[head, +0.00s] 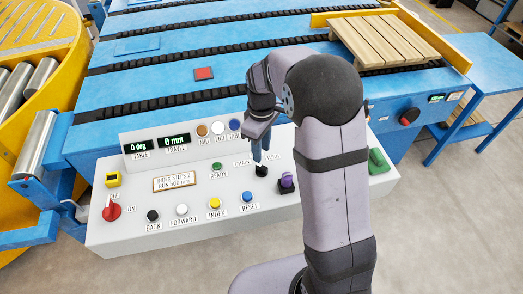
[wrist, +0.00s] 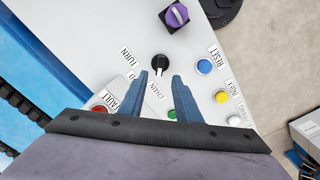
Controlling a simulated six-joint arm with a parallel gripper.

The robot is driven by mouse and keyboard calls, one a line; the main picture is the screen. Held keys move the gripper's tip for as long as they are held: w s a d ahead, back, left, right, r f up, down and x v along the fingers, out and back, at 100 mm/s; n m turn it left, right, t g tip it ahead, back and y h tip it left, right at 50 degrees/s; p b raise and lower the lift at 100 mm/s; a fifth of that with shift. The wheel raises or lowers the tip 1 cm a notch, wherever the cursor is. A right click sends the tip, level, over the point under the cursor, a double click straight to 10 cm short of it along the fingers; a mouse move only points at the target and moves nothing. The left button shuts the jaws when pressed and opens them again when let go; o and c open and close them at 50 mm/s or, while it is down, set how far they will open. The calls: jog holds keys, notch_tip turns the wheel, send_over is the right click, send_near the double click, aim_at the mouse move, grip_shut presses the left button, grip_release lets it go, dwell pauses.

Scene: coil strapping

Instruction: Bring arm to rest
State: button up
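My gripper (head: 261,157) hangs over the control panel (head: 230,228) in the head view. In the wrist view its two blue fingers (wrist: 160,74) are apart, with nothing held between them. A black selector knob (wrist: 159,64) labelled CHAIN, 0 and TURN shows just beyond and between the fingertips. The same knob (head: 262,171) is right below the fingertips in the head view. I cannot tell whether the fingers touch it. In the wrist view its white mark points down the picture, toward the gripper. My arm hides part of the panel's right side.
A purple knob (head: 286,183) stands close to the right of the black knob. The panel also carries a red switch (head: 112,210), a green control (head: 377,161) and several push buttons. Behind it are blue conveyors (head: 180,63) and a wooden pallet (head: 385,40).

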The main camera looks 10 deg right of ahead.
jog(key=s+d+r+m, duration=0.1)
jog(key=s+m, duration=0.8)
jog(key=s, duration=1.1)
jog(key=shift+s+d, duration=0.25)
jog(key=shift+s, duration=0.05)
